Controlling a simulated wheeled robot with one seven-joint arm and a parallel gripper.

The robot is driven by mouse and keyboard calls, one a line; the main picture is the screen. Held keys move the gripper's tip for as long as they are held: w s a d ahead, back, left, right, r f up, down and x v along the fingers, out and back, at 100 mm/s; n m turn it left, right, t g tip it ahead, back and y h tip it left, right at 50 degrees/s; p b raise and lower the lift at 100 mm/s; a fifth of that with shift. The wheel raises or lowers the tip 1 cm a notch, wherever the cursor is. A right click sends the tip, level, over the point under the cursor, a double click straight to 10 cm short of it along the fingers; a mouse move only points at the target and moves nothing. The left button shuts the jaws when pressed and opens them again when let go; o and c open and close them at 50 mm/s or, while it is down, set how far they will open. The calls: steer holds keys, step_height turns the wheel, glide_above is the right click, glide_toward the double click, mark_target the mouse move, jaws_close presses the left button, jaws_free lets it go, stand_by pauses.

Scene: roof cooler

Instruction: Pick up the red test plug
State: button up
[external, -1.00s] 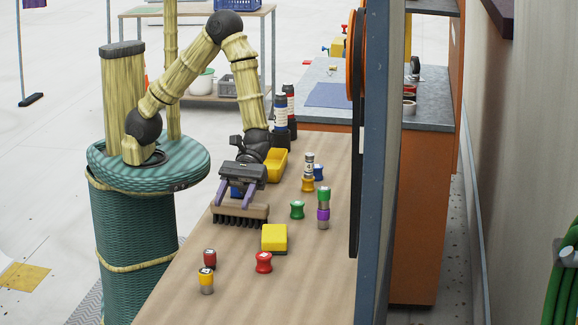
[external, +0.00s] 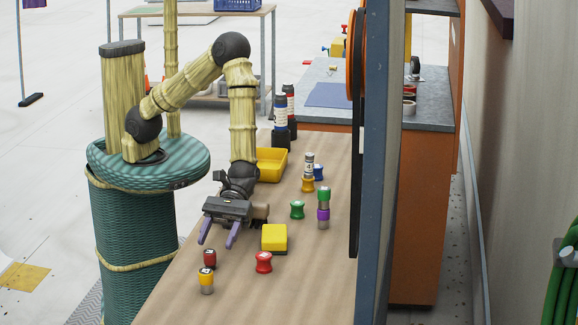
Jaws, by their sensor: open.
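Two red pieces stand on the wooden bench in the external view, and I cannot tell which is the red test plug. One is a dark red piece (external: 209,259) with a pale mark on top, just behind a yellow-and-grey piece.
The yellow-and-grey piece (external: 206,281) stands close in front of the dark red one. A yellow block (external: 274,238) is right of my gripper. Green (external: 297,209) and purple (external: 323,214) pieces stand farther right. A brush is mostly hidden behind my gripper.

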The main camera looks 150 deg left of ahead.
mark_target(210, 251)
steer(key=p+x, duration=0.1)
steer(key=x, duration=0.4)
steer(key=shift+s+d+f, duration=0.1)
steer(key=shift+d, duration=0.05)
steer(key=shift+c, duration=0.2)
stand_by(0.4)
steer(key=c, duration=1)
